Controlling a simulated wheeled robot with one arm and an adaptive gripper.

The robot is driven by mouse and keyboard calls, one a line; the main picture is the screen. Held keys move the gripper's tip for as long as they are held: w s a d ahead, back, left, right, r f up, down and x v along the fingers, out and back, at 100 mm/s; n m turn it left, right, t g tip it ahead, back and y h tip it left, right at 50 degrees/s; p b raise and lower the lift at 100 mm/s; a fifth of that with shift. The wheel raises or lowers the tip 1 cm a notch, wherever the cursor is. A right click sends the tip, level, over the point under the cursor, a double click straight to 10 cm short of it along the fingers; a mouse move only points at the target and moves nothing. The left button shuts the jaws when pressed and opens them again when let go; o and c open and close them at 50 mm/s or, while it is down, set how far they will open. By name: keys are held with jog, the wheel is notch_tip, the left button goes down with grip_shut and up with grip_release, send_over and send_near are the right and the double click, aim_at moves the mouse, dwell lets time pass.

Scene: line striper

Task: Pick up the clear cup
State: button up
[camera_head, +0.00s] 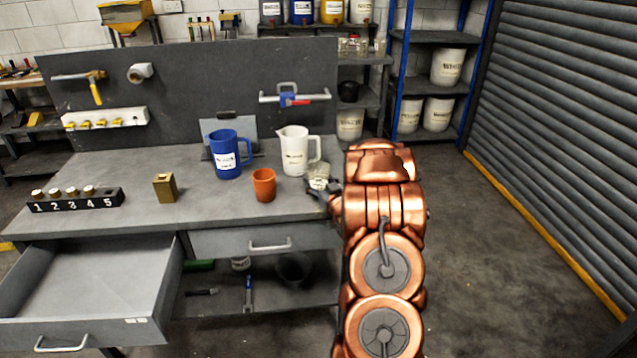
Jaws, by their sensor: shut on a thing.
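The clear cup (318,176) stands near the right end of the grey workbench, just right of the white pitcher (294,152). My gripper (322,190) is at the cup, low and from the right, and is shut on it. The copper arm behind it hides part of the view, and the fingers show only as small dark shapes. The cup looks upright, at or very close to the bench top; I cannot tell whether it is lifted.
An orange cup (264,185) and a blue pitcher (226,154) stand to the left. Farther left are a brass block (165,187) and a numbered black rack (75,200). An open drawer (90,290) juts out at front left. The bench front between them is clear.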

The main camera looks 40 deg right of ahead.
aim_at(323, 185)
dwell(0.3)
jog(key=shift+r, duration=0.2)
jog(key=shift+s+b, duration=0.3)
jog(key=b+v, duration=0.2)
jog(key=v, duration=0.6)
jog(key=shift+a, duration=0.15)
jog(key=shift+s+a+r, duration=0.1)
jog(key=shift+s+r, duration=0.1)
jog(key=shift+s, duration=0.1)
jog(key=shift+s+p, duration=0.2)
jog(key=shift+p, duration=0.85)
